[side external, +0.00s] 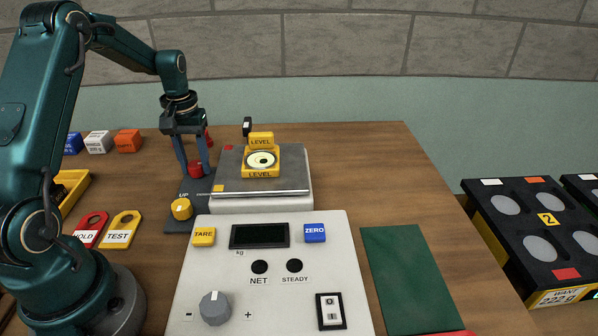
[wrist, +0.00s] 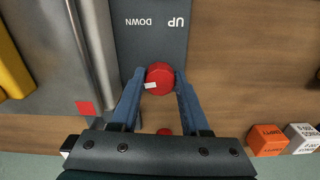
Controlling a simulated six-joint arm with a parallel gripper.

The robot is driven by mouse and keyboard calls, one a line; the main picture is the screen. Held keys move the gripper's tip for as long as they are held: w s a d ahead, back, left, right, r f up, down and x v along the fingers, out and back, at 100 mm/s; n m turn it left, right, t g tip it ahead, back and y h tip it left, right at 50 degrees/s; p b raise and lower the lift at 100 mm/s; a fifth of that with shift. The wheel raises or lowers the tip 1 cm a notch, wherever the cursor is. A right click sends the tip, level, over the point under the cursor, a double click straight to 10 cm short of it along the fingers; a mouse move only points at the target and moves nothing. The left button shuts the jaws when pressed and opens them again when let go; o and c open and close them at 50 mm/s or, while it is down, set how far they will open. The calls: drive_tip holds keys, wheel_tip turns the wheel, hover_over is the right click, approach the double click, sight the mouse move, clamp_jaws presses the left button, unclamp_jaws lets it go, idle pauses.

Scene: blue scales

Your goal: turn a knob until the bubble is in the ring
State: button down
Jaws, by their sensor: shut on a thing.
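My gripper (wrist: 160,82) is shut on a red knob (wrist: 158,73), one blue finger on each side of it. In the side view my gripper (side external: 196,170) comes down from above on the red knob (side external: 196,169), at the far left corner of the scale. A yellow knob (side external: 181,209) stands at the near left corner. The yellow level (side external: 260,173) sits on the grey weighing plate (side external: 230,184), with a pale round window. A dark mark shows near the middle of the window; whether the bubble is inside the ring is too small to tell.
The scale's panel (side external: 360,240) has a dark display (side external: 259,236), a grey dial (side external: 215,308) and a switch (side external: 331,312). Coloured blocks (side external: 128,141) and tags (side external: 122,230) lie at the left. A green mat (side external: 405,270) lies at the right, and a black weight tray (side external: 530,225) beyond it.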

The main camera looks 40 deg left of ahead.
sight(196, 164)
drive_tip(key=shift+r, duration=0.1)
drive_tip(key=shift+c, duration=1.9)
unclamp_jaws()
drive_tip(key=shift+r, duration=2.55)
